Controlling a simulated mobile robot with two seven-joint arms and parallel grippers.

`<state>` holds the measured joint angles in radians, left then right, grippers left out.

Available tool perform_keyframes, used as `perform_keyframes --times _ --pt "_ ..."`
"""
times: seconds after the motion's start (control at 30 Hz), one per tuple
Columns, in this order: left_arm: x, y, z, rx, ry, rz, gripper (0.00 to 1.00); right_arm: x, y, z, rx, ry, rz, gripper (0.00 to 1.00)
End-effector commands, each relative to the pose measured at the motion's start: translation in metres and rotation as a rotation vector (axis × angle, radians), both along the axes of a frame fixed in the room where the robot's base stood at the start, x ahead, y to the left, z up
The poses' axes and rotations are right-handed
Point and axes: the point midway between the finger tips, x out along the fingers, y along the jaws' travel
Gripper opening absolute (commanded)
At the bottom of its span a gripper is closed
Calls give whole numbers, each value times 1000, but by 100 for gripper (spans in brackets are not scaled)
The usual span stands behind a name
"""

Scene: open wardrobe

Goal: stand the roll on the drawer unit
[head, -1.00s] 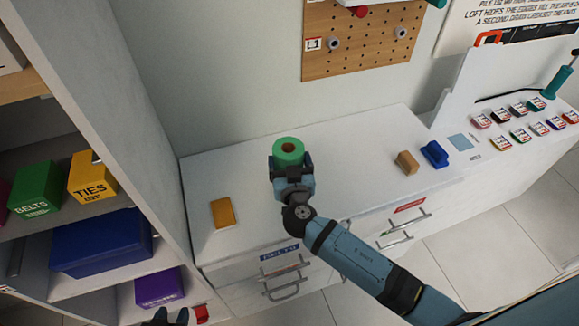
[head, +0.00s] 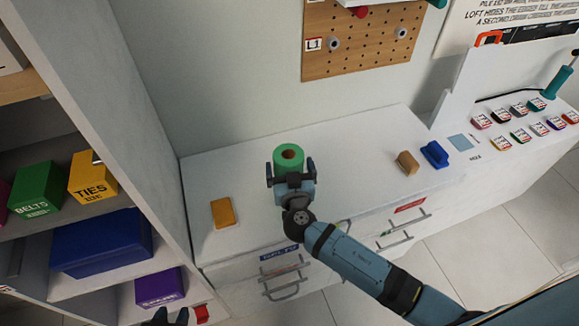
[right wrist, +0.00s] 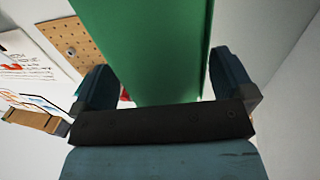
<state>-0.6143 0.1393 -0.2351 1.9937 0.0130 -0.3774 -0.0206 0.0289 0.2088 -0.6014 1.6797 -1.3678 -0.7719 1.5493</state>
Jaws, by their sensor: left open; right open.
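The green roll (head: 288,157) with a brown core stands upright on the white top of the drawer unit (head: 357,147). My right gripper (head: 290,168) is open at the roll's near side, one finger to each side of it. In the right wrist view the roll (right wrist: 157,50) rises between the two spread fingers, with a gap at each finger. The roll's foot is hidden behind the gripper in the head view. My left gripper (head: 168,317) shows only as dark tips at the bottom edge, away from the roll, and is open.
An orange block (head: 223,213) lies left of the roll; a tan block (head: 407,163) and a blue object (head: 434,154) lie to the right. A wardrobe side panel (head: 140,130) bounds the left. The pegboard (head: 362,45) hangs behind.

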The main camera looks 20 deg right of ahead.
Motion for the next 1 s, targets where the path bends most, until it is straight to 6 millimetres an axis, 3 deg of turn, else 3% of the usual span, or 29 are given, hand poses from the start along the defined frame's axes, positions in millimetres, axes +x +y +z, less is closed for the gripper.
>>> perform_keyframes --times 0.5,0.7,1.0 --pt "-1 0 -33 1 3 0 43 -100 17 -3 2 2 1 100" --pt "-1 0 -36 2 4 1 43 -116 19 -1 2 0 0 100" --pt "0 0 -33 0 -1 0 43 -117 19 0 2 0 0 100"
